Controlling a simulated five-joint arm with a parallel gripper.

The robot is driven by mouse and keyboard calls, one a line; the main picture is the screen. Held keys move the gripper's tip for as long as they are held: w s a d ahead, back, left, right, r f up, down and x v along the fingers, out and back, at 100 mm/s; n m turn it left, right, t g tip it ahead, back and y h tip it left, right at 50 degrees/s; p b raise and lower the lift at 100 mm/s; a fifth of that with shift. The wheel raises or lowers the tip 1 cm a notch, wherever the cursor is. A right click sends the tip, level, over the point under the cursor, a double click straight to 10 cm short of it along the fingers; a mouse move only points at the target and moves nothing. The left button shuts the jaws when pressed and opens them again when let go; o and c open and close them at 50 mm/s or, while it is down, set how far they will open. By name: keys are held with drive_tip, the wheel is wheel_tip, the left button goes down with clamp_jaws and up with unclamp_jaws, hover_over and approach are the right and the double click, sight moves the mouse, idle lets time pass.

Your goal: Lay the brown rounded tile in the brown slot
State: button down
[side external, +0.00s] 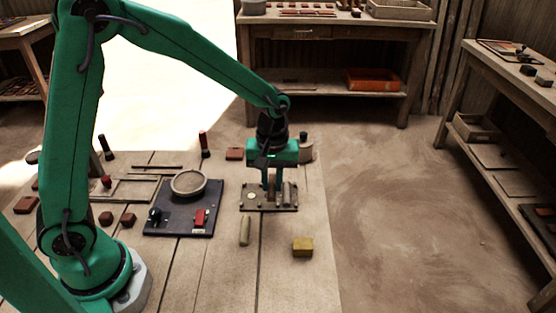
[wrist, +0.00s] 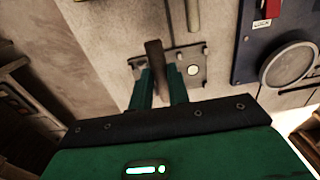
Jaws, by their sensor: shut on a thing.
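My gripper (side external: 272,187) is low over a grey-brown metal plate (side external: 247,206) on the wooden table. In the wrist view, its two green fingers (wrist: 159,80) are shut on the brown tile (wrist: 154,56), which stands edge-on between them and sticks out past the tips. The same plate (wrist: 193,84) lies beyond the fingers, with a pale round spot to the right of the tile. The tile and fingers cover the plate's middle. I cannot make out the brown slot or tell whether the tile touches the plate.
A dark board (side external: 180,224) with a round grey dish (side external: 188,183) and a red switch (side external: 201,217) lies left of the plate. A pale cylinder (side external: 244,231) and a yellow block (side external: 302,247) lie in front. Several reddish blocks are at the left. Table right of the plate is mostly clear.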

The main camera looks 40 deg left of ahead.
sight(269, 187)
drive_tip(key=w+a+f, duration=0.2)
drive_tip(key=a, duration=0.1)
drive_tip(key=w+a+f, duration=0.1)
drive_tip(key=shift+a+f, duration=0.1)
drive_tip(key=shift+a, duration=0.05)
drive_tip(key=shift+f, duration=0.1)
drive_tip(key=shift+f, duration=1.9)
drive_tip(key=shift+f, duration=0.1)
drive_tip(key=c, duration=1.3)
unclamp_jaws()
drive_tip(key=shift+c, duration=0.2)
